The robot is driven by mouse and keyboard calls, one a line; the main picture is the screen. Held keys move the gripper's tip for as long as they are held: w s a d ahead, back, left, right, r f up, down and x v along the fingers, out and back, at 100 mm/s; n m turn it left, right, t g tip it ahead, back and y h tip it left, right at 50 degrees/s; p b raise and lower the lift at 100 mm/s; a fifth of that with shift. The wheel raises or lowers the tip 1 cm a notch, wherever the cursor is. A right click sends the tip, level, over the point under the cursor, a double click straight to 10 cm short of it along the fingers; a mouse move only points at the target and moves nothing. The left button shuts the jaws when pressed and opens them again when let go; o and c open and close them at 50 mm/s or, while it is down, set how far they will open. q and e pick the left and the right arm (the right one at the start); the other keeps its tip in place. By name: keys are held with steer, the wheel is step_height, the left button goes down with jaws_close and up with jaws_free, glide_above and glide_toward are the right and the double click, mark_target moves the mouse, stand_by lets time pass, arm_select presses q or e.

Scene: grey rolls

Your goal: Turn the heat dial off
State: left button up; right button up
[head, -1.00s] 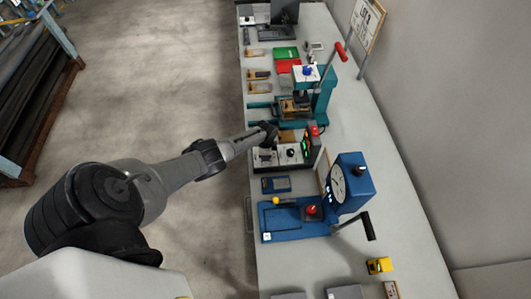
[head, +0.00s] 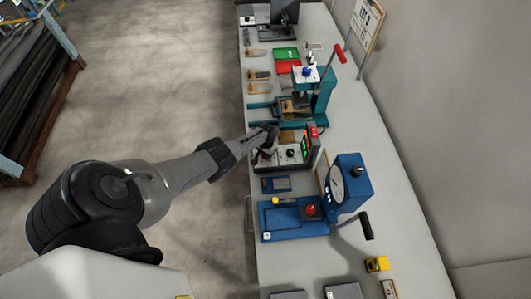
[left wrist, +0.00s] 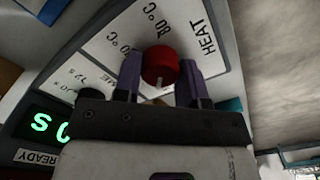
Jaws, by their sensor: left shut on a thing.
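The red heat dial (left wrist: 160,65) sits on a white panel face (left wrist: 105,45) lettered HEAT, with 80°C and another, partly covered temperature mark beside it. My left gripper (left wrist: 160,78) has one purple finger on each side of the dial and is shut on it. A pale pointer mark on the dial faces the lower edge of the left wrist view. In the head view my left gripper (head: 268,138) is at the left part of the control box (head: 291,152), and it hides the dial there. My right gripper is not in view.
A second, dark knob (left wrist: 90,95) and a green lit display (left wrist: 48,124) are close to the gripper. A teal press (head: 322,98) stands behind the box and a blue press (head: 285,222) in front. The bench's right strip (head: 400,215) is mostly clear.

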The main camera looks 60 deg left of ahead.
arm_select(q)
steer(key=n, duration=0.4)
steer(key=shift+r+n, duration=0.1)
steer(key=shift+n, duration=0.2)
steer(key=n, duration=0.2)
steer(key=shift+n+p, duration=0.3)
steer(key=shift+p, duration=0.05)
steer(key=n, duration=0.5)
steer(key=shift+n, duration=0.8)
steer(key=o, duration=0.9)
